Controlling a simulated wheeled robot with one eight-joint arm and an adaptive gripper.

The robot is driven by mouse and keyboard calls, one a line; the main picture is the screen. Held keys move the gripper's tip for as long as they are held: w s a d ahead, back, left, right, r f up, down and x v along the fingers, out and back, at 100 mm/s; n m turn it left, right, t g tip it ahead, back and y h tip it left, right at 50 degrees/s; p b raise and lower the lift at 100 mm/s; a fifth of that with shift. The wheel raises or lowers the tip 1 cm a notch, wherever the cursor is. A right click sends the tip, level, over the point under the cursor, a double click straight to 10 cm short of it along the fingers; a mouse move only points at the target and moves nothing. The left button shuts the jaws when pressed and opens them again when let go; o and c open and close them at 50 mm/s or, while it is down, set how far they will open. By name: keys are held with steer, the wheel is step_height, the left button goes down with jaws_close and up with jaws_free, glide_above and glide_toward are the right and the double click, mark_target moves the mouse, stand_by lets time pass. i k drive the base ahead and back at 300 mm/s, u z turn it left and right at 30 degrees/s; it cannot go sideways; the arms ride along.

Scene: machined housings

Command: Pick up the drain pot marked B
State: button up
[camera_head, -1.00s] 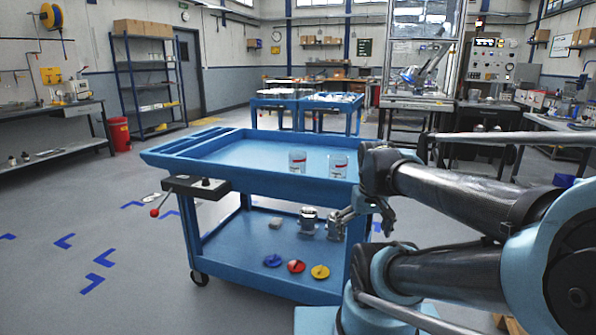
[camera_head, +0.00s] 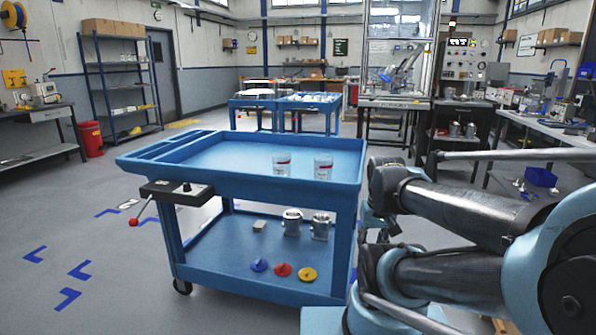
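Two clear pots with red-and-white labels stand upright on the top tray of the blue cart (camera_head: 230,184), near its right side: a left pot (camera_head: 282,164) and a right pot (camera_head: 323,167). The label lettering is too small to read, so I cannot tell which is marked B. My gripper (camera_head: 381,232) hangs at the cart's right edge, below the top tray's level and apart from both pots. It is small and partly hidden by my own arm, so its fingers cannot be made out clearly.
The cart's lower shelf holds two metal housings (camera_head: 292,222), a small grey block (camera_head: 259,225), and blue, red (camera_head: 282,269) and yellow discs. A control box with a red-knobbed lever (camera_head: 134,222) is on the cart's left. The tray's left and middle are clear.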

mark_target(281, 160)
steer(key=z, duration=0.7)
steer(key=i, duration=0.35)
steer(key=u, duration=0.4)
